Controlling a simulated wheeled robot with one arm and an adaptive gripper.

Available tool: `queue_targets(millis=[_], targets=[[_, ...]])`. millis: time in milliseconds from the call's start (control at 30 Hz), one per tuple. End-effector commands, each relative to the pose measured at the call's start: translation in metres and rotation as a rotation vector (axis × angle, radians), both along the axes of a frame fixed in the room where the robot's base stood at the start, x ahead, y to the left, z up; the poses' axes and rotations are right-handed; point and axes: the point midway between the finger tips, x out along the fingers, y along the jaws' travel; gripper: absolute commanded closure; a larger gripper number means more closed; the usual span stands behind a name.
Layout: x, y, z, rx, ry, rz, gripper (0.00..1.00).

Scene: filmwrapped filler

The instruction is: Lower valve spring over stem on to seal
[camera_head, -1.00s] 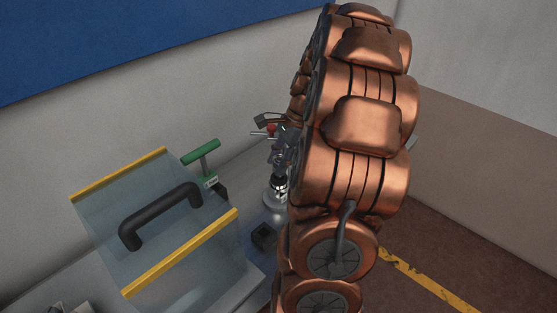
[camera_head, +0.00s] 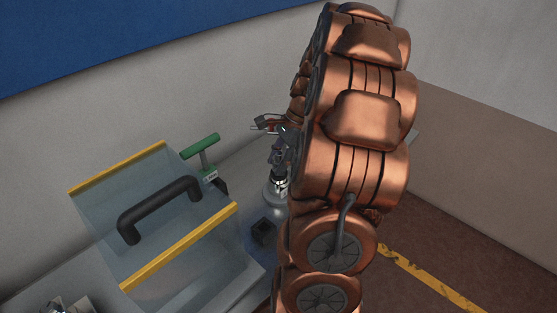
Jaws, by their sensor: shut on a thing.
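My gripper (camera_head: 279,168) points down at the left edge of my copper-coloured arm, above a round grey metal base (camera_head: 271,198) on the bench. It is small in the view and partly hidden by the arm. It is shut on a small light-and-dark banded piece (camera_head: 279,181), which looks like the valve spring. The piece is over the base, but I cannot tell whether it touches it or is around the stem. The stem and the seal cannot be made out.
A clear guard (camera_head: 185,255) with yellow edges and a black handle (camera_head: 158,208) stands left of my gripper. A green T-handle (camera_head: 201,146) is behind it. A small black block (camera_head: 263,230) is in front of the base. A metal part (camera_head: 65,306) shows at the lower left.

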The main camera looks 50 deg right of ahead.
Motion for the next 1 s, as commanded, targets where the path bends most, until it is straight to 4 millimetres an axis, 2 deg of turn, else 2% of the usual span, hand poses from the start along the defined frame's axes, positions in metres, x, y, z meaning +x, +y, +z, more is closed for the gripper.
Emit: queue_targets(millis=[100, 133, 400, 767, 1000], targets=[[0.0, 0.0, -0.003, 0.0, 0.0, 0.0, 0.95], [0.0, 0.0, -0.002, 0.0, 0.0, 0.0, 0.57], [0.0, 0.0, -0.002, 0.0, 0.0, 0.0, 0.31], [0.0, -0.002, 0.001, 0.0, -0.001, 0.0, 0.31], [-0.004, -0.013, 0.03, -0.005, -0.003, -0.002, 0.31]])
